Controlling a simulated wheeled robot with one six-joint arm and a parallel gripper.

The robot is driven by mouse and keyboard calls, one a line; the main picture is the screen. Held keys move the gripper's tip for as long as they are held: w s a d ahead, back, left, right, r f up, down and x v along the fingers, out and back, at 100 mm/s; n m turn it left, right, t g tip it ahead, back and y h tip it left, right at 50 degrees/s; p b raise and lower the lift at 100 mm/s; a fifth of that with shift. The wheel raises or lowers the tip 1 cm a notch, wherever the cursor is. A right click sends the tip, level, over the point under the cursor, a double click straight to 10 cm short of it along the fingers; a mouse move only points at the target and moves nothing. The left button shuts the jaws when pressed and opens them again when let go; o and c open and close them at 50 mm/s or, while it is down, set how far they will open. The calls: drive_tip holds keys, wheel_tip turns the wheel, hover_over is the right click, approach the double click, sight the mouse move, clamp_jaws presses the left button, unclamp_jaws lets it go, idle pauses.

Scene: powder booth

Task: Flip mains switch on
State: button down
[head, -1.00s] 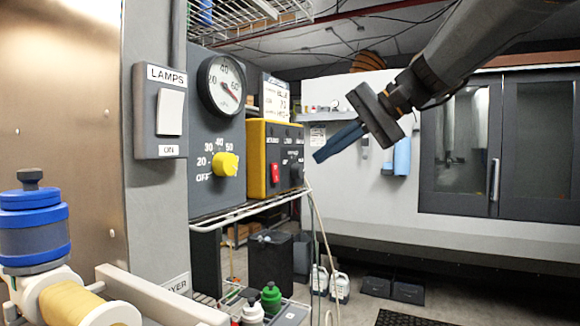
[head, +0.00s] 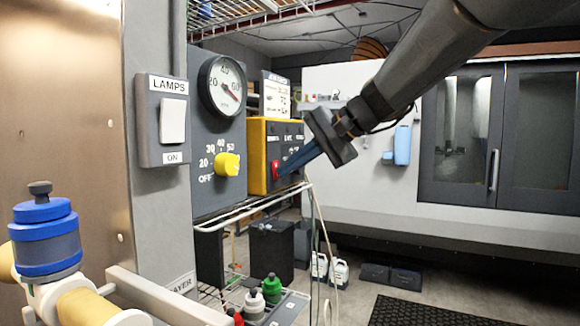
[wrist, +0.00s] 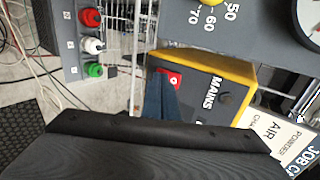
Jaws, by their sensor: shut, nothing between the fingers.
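The mains switch (head: 275,170) is a red rocker on the dark front of a yellow-sided control box (head: 257,160). In the wrist view the red switch (wrist: 172,80) sits beside the word MAINS. My gripper (head: 284,170) is shut and empty, with its blue fingers pointing at the box. Its fingertips are at or very near the red switch; I cannot tell whether they touch. In the wrist view the shut fingers (wrist: 160,95) end just beside the switch and partly cover the box's edge there. The rocker's position is too small to tell.
A grey panel with a yellow knob (head: 227,164) and a round gauge (head: 222,87) stands left of the box. A lamps switch (head: 172,121) is nearer. A wire rack (head: 250,207) runs below the box. Open floor lies to the right, before a white machine (head: 350,190).

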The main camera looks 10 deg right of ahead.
drive_tip(key=shift+a+f+b, duration=0.15)
drive_tip(key=shift+b, duration=0.2)
drive_tip(key=shift+w+a+r+p, duration=0.15)
drive_tip(key=shift+r+p, duration=0.4)
drive_tip(key=shift+r, duration=0.5)
drive_tip(key=d+f+b+v, duration=0.1)
drive_tip(key=f+b+v, duration=0.1)
drive_tip(key=v, duration=1.1)
drive_tip(key=shift+s+d+b, duration=0.35)
drive_tip(key=shift+s+b, duration=0.1)
drive_tip(key=shift+s, duration=0.05)
